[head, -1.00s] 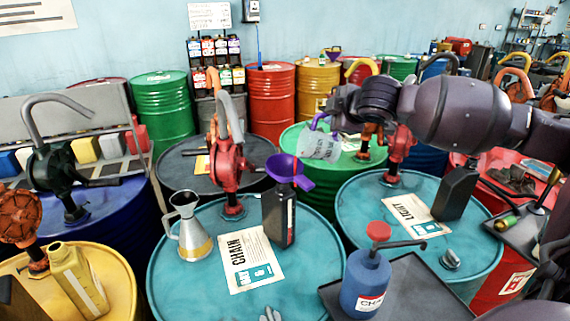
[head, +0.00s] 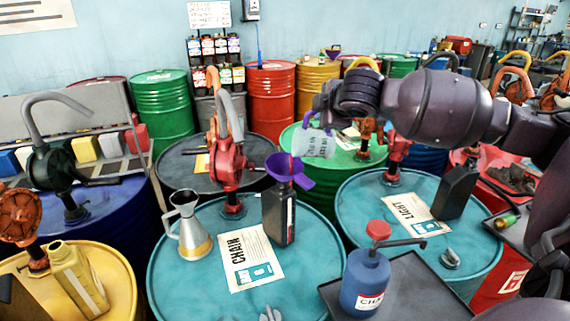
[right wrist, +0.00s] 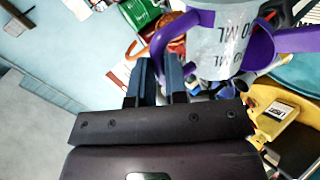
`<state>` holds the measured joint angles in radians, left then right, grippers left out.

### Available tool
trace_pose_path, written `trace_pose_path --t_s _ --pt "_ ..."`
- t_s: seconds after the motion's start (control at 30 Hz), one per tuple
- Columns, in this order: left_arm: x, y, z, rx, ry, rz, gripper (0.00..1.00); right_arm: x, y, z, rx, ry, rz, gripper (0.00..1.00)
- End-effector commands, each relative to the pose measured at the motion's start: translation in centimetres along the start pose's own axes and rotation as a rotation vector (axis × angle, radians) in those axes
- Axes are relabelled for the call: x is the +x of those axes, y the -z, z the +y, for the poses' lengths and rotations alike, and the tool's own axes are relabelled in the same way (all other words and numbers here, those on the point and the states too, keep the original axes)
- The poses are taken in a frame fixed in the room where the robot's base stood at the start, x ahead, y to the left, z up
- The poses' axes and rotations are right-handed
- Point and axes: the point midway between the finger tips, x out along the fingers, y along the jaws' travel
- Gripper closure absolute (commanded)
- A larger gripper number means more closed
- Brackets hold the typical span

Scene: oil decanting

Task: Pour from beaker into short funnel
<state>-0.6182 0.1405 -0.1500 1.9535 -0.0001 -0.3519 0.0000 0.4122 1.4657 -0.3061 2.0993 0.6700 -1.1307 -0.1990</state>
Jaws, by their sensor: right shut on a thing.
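The translucent beaker (head: 316,145) with a purple handle is held by my right gripper (head: 318,117), which is shut on the handle. It is tipped toward the left, above and just right of the purple funnel (head: 303,182). The funnel sits in the neck of a dark bottle (head: 278,215) on the teal drum. A thin reddish streak shows at the funnel mouth. In the right wrist view the fingers (right wrist: 160,82) are beside the purple handle, and the beaker's (right wrist: 222,45) marked wall fills the top. My left gripper is not in view.
A metal pouring can (head: 188,228) and a CHAIN sheet (head: 243,262) are on the same teal drum (head: 170,275). A red hand pump (head: 230,165) stands behind the bottle. A blue oil can (head: 365,283) stands on a dark tray (head: 420,290) at front right.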

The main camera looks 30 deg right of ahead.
Motion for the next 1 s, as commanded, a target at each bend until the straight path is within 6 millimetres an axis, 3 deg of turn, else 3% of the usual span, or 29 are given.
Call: trace_pose_path --t_s 0.8,1.0 --pt "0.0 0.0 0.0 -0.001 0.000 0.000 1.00 -0.2 1.9 0.4 -0.088 -0.001 -0.054 1.00" --pt "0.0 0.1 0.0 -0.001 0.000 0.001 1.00 -0.1 0.5 0.0 -0.028 0.001 -0.021 1.00"
